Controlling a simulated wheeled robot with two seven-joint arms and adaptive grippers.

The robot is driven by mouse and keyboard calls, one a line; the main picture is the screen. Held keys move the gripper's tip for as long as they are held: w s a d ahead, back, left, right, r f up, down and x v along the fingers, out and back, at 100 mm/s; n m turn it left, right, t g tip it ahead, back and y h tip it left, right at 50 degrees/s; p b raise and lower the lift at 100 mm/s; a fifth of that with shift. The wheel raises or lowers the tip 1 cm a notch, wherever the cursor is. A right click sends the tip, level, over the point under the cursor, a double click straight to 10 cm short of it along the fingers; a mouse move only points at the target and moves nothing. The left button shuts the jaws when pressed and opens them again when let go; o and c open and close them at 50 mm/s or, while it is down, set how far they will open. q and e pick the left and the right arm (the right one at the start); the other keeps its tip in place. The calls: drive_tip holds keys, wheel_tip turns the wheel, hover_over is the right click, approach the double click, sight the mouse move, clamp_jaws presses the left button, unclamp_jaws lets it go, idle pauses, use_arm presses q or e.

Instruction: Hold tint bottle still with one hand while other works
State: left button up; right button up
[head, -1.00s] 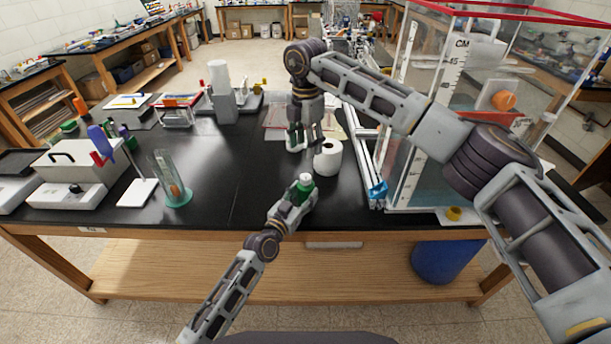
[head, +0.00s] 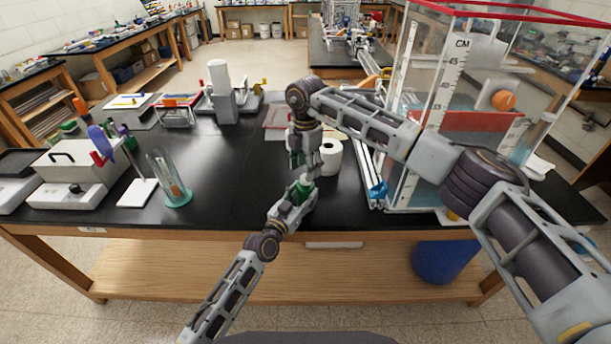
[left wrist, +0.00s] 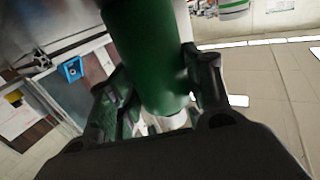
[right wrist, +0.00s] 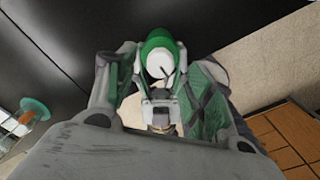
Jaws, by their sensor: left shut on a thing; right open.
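The tint bottle is a green cylinder with a white top. In the head view the bottle (head: 303,188) stands near the table's front edge, partly hidden by both grippers. My left gripper (head: 293,207) is shut around its body; the left wrist view shows the green bottle (left wrist: 148,60) between the fingers of the left gripper (left wrist: 160,95). My right gripper (head: 305,170) points down just above the bottle's top. In the right wrist view the white top of the bottle (right wrist: 163,62) lies between the open fingers of the right gripper (right wrist: 160,85); I cannot tell whether they touch it.
A white roll (head: 330,158) stands right beside my right gripper. A clear tank (head: 425,150) and a blue-ended metal rail (head: 378,188) are to the right. A glass cylinder on a green base (head: 178,197) stands at left. The black table (head: 235,190) between is clear.

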sight(305, 176)
drive_tip(key=shift+f, duration=1.9)
drive_tip(key=shift+c, duration=0.2)
drive_tip(key=c, duration=1)
